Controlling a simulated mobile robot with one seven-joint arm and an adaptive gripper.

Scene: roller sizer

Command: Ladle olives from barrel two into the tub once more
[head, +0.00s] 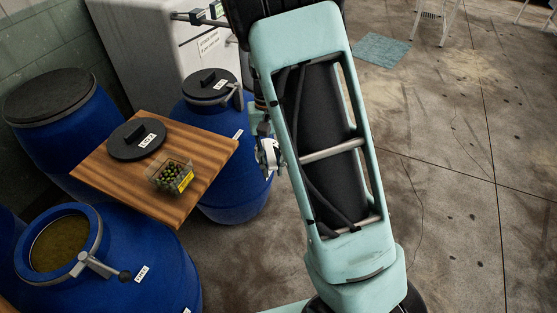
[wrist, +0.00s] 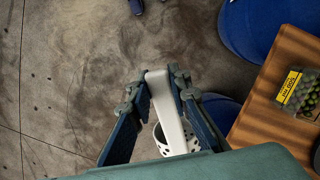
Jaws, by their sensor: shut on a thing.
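A clear tub (head: 182,186) with a yellow label stands on the wooden board and holds green and dark olives; it also shows at the right of the wrist view (wrist: 290,88). An open blue barrel (head: 150,275) at the lower left shows murky olive-brown contents; the number on its tag is too small to read surely. My gripper (wrist: 157,88) is shut on the handle of a white ladle (wrist: 158,80). The ladle's perforated bowl (wrist: 180,138) is partly hidden, so I cannot tell its contents. In the head view, the ladle is right of the board, apart from the tub.
A black lid (head: 136,139) lies on the wooden board (head: 205,147). A lidded blue barrel (head: 232,200) stands behind the board, with another lidded barrel (head: 62,125) at the left. A white cabinet (head: 140,40) stands behind.

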